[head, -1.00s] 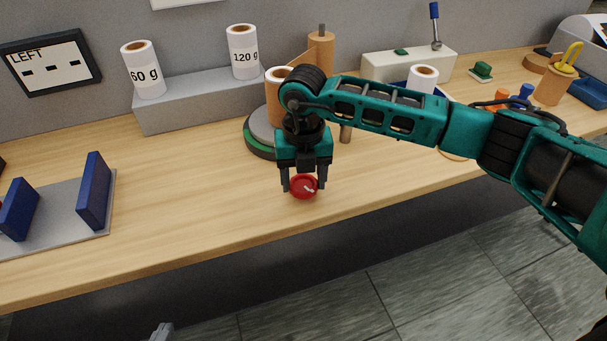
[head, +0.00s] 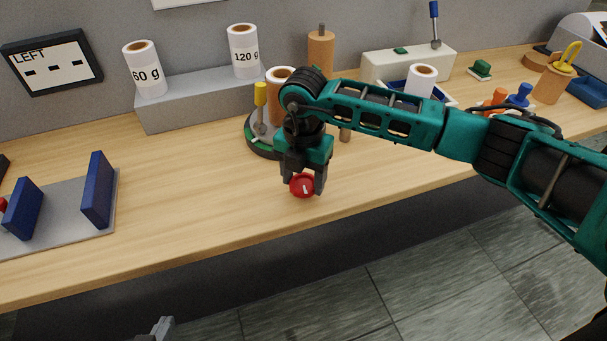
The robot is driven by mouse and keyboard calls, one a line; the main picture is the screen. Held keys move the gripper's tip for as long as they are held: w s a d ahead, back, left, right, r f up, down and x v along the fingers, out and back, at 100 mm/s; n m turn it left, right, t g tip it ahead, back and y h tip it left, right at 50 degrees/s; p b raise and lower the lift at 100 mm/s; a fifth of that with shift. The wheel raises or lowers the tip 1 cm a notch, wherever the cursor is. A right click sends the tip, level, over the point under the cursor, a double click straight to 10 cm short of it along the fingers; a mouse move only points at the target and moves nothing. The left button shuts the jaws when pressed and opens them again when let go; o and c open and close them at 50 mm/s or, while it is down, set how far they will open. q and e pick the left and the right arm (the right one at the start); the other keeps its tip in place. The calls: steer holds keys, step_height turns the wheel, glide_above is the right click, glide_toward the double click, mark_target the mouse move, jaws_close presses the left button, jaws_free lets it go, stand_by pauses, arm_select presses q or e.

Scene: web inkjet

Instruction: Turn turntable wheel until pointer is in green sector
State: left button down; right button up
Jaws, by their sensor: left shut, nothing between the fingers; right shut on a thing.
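The turntable (head: 252,137) is a round dark base with green on its visible edge, standing mid-table. It carries a roll with a brown side (head: 277,108) and a yellow-topped post (head: 260,105). My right arm covers its right part, and I cannot make out the pointer against the green sector. A small red wheel (head: 302,186) with a white mark sits near the table's front edge. My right gripper (head: 305,182) points down with its fingers shut on the red wheel. My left gripper (head: 163,328) shows only as grey fingertips at the bottom edge, shut and empty, far from the wheel.
A grey ledge (head: 190,103) at the back holds 60 g and 120 g rolls. A grey plate (head: 60,222) with blue uprights lies at left. A lever box (head: 385,66) stands behind my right arm. The table (head: 200,200) left of the wheel is clear.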

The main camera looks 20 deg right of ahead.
mark_target(303, 183)
stand_by(0.3)
steer(key=o, duration=1.1)
steer(key=shift+c, duration=0.2)
step_height(303, 183, up, 13)
